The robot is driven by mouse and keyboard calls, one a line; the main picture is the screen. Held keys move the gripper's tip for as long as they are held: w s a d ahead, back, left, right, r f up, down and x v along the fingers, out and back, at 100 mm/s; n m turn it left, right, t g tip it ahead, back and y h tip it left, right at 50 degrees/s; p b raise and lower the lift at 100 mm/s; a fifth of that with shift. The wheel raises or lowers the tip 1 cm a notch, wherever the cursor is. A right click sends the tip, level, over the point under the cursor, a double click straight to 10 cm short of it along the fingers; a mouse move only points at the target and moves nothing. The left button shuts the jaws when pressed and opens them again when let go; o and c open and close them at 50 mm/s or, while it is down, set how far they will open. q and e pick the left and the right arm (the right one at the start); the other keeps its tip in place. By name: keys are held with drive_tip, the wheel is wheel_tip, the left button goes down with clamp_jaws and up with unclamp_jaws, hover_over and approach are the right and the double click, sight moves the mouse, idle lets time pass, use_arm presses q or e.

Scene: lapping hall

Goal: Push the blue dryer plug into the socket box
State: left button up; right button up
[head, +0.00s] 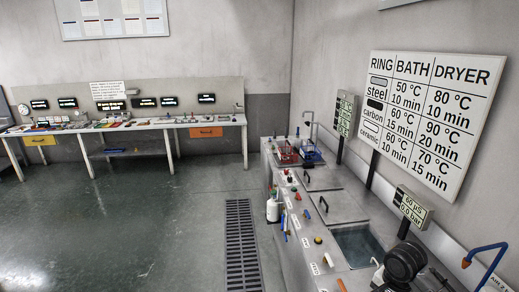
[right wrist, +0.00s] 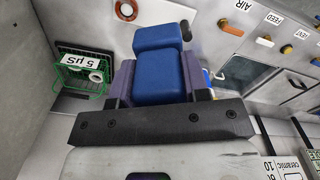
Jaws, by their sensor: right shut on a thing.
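The blue plug (right wrist: 156,36) is a blocky blue piece with a smaller raised part at its upper right. It fills the space between the fingers of my right gripper (right wrist: 158,78), which is shut on it, in the right wrist view. The purple-grey fingers flank the plug, and the dark screwed bar of the gripper crosses below it. The plug's far end and any contact beyond it cannot be made out. I cannot pick out the socket box in either view. My left gripper is not in view.
In the right wrist view a green wire basket (right wrist: 70,80) with a "5 µS" card stands left of the plug. Orange and white knobs (right wrist: 264,42) with labels lie at upper right. The head view shows a long steel bench (head: 305,225) with hatches and a water basin (head: 358,243).

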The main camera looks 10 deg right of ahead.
drive_tip(key=s+a+r+n, duration=0.2)
drive_tip(key=a+r+n, duration=0.5)
drive_tip(key=a, duration=0.6)
drive_tip(key=s+a+r+n, duration=0.1)
drive_tip(key=s+a+n, duration=0.55)
drive_tip(key=s, duration=0.45)
use_arm(q)
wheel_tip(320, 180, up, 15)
drive_tip(key=p, duration=1.5)
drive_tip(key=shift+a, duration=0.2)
use_arm(e)
wheel_tip(320, 180, up, 15)
drive_tip(key=shift+s+a+r, duration=0.15)
drive_tip(key=shift+s+a, duration=0.3)
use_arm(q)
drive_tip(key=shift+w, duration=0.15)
use_arm(e)
drive_tip(key=shift+s, duration=0.1)
